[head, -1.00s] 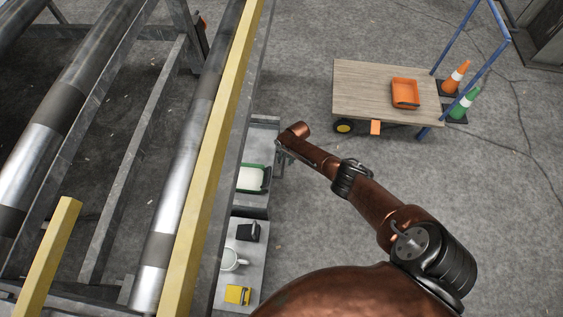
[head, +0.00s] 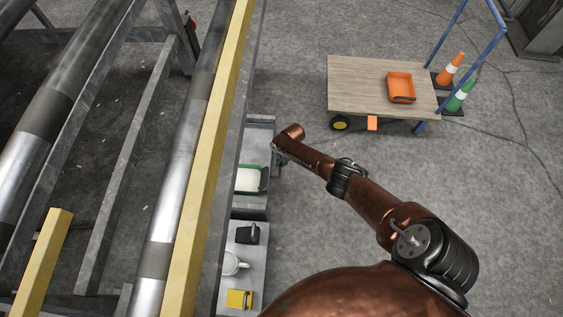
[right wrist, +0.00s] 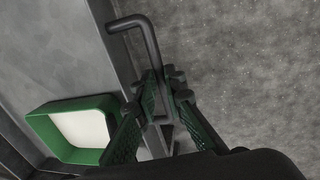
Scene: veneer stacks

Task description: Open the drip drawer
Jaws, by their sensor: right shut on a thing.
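The drip drawer appears to be the grey metal unit (head: 260,123) under the roller frame, extending beyond its right side; how far it is open I cannot tell. A green-rimmed tray with a pale inside (head: 264,181) sits in or on it, and the tray shows in the right wrist view (right wrist: 42,127). My left gripper is out of view.
A grey shelf (head: 257,266) below holds a black container (head: 247,234), a white mug (head: 232,264) and a yellow item (head: 239,299). A yellow beam (head: 207,150) and rollers fill the left. A wooden-topped cart (head: 356,88) stands upper right. Concrete floor right of the unit is clear.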

